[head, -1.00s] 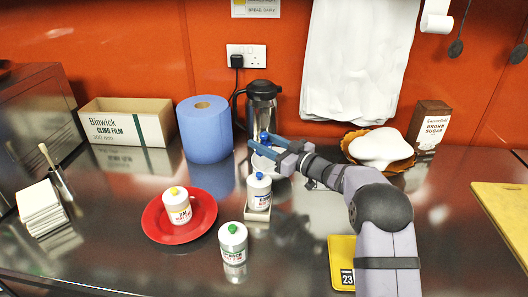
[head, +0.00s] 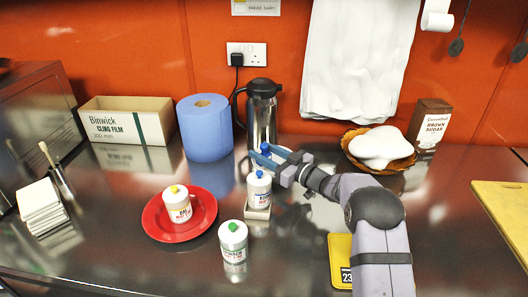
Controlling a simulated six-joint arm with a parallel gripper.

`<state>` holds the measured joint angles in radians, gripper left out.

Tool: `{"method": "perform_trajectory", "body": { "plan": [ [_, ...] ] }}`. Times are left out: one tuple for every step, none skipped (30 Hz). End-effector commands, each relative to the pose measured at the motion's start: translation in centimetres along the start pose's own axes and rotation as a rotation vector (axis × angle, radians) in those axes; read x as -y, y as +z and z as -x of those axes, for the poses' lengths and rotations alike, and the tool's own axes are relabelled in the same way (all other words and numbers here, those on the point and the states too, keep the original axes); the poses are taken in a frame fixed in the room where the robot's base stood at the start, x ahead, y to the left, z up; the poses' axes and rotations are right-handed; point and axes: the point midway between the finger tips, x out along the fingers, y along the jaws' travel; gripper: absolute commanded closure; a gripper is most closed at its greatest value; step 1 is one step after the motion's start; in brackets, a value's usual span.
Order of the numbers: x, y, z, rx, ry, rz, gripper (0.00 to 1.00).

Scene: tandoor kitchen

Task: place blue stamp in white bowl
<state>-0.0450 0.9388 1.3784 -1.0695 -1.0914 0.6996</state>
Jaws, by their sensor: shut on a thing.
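A yellow-capped jar (head: 177,205) is on a red plate (head: 155,225). A green-capped jar (head: 233,240) stands nearer. A steel flask (head: 262,120) and blue roll (head: 205,130) stand behind.

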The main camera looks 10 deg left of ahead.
Motion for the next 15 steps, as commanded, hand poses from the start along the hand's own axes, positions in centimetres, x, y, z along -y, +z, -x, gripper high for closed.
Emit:
{"method": "perform_trajectory", "body": {
  "plan": [
    [0.00, 0.20, -0.01, -0.001, 0.000, 0.000, 0.82],
    [-0.01, 0.28, -0.01, -0.001, 0.000, 0.000, 0.82],
    [0.00, 0.37, -0.01, -0.001, 0.000, 0.000, 0.82],
    [-0.01, 0.40, -0.01, -0.001, 0.000, 0.000, 0.82],
    [-0.01, 0.39, -0.01, -0.001, 0.000, 0.000, 0.82],
    [-0.01, 0.36, -0.01, -0.001, 0.000, 0.001, 0.82],
    [-0.01, 0.34, -0.01, -0.001, 0.000, 0.001, 0.82],
    [-0.01, 0.37, 0.00, -0.001, 0.000, 0.000, 0.57],
    [-0.01, 0.37, 0.00, -0.001, 0.000, 0.000, 0.48],
    [0.00, 0.37, 0.00, -0.001, 0.000, 0.000, 0.41],
    [0.00, 0.37, 0.00, -0.001, 0.000, 0.000, 0.41],
    [0.00, 0.36, 0.00, -0.001, 0.000, 0.000, 0.41],
    [0.00, 0.36, 0.00, -0.001, 0.000, 0.000, 0.41],
    [0.00, 0.36, 0.00, 0.000, 0.000, 0.000, 0.41],
    [0.00, 0.36, 0.00, 0.000, 0.000, 0.000, 0.41]
  ]
}}
